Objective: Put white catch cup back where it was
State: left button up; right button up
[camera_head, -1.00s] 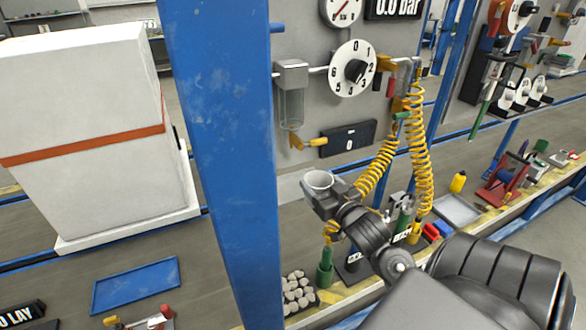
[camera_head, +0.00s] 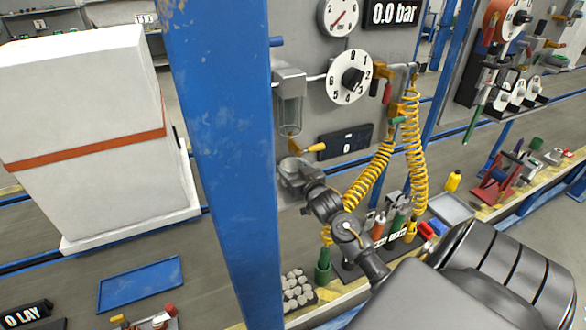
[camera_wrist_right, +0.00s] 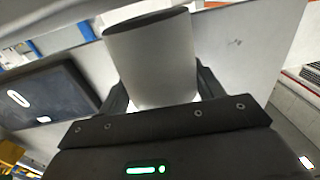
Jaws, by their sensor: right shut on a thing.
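The white catch cup (camera_wrist_right: 152,62) is held between the dark fingers of my right gripper (camera_wrist_right: 160,90) in the right wrist view. There it looks like a pale cylinder with a dark top. In the head view my right gripper (camera_head: 292,178) is below the clear filter bowl (camera_head: 290,112) on the grey panel, close to the blue post. The cup is mostly hidden there by the gripper and the yellow drain valve area (camera_head: 316,148). I cannot tell whether the cup touches the panel. My left gripper is not in view.
A blue post (camera_head: 222,150) stands just left of my right gripper. Yellow coiled hoses (camera_head: 415,150) hang to its right. Below are a tray of grey stones (camera_head: 298,288) and a green holder (camera_head: 323,268). A dark display box (camera_head: 345,141) is on the panel.

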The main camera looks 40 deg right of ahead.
jog(key=shift+f, duration=0.5)
jog(key=o, duration=1)
jog(key=shift+f, duration=0.1)
jog(key=shift+s, duration=0.1)
jog(key=b+v, duration=0.2)
jog(key=v, duration=1)
jog(key=shift+b, duration=0.35)
